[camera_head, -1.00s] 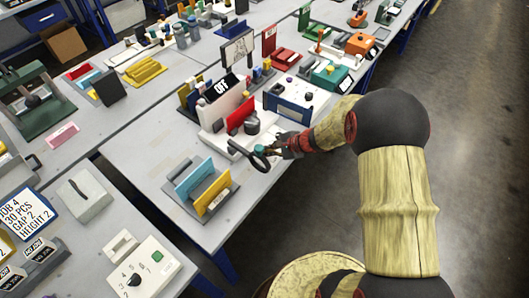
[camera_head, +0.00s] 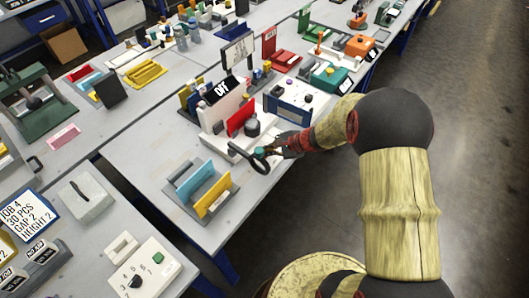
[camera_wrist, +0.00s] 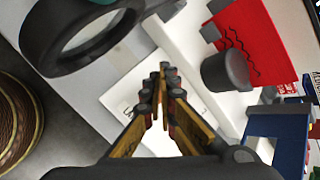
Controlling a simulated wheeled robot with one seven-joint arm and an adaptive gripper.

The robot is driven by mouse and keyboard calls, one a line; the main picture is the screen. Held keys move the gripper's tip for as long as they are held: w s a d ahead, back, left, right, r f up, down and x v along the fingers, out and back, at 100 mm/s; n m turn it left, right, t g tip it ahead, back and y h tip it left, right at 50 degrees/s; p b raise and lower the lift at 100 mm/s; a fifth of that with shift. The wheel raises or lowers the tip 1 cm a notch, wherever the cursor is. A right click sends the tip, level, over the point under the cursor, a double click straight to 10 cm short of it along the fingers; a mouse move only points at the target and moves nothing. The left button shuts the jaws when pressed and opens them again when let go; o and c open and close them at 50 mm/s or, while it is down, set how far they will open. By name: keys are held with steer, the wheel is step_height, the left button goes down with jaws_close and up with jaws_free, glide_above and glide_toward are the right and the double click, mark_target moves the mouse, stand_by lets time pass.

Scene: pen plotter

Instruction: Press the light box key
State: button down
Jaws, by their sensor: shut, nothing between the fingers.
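My gripper (camera_wrist: 161,72) is shut and empty, with its fingertips together over a white plate (camera_wrist: 130,95) in the wrist view. In the head view my gripper (camera_head: 268,152) is at the front of the station with the OFF sign (camera_head: 222,89). A dark ring on a stand (camera_head: 247,155) is beside the fingers; in the wrist view the ring (camera_wrist: 85,38) is at upper left. A dark round knob (camera_wrist: 225,71) stands right of the fingertips, before a red board (camera_wrist: 262,38). I cannot tell which part is the light box key, or whether the fingertips touch the plate.
A blue-fronted box (camera_head: 291,104) stands right of the station, close to my arm. A rack with blue and yellow panels (camera_head: 203,187) stands in front on the grey table (camera_head: 160,160). A control box with a dial and green button (camera_head: 145,267) is at lower left. Floor is open at right.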

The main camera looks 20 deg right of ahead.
steer(key=shift+r+p, duration=1.4)
steer(key=shift+r, duration=1.05)
steer(key=s+a+r+n+g+h, duration=0.1)
steer(key=s+a+r+n, duration=0.3)
steer(key=r, duration=0.5)
steer(key=s+a+r+n+g, duration=0.1)
steer(key=s+r+n, duration=0.45)
steer(key=r, duration=0.35)
steer(key=s+d+r+n+h, duration=0.2)
steer(key=s+r+n+h, duration=0.1)
steer(key=s, duration=0.6)
steer(key=s+d+r+n+t+h, duration=0.1)
steer(key=s+d+r+n+h, duration=0.1)
steer(key=s+r+n, duration=0.3)
steer(key=shift+s+d+r+h, duration=0.4)
steer(key=shift+s+d+r, duration=0.45)
steer(key=shift+s, duration=1.5)
steer(key=shift+a+r, duration=0.1)
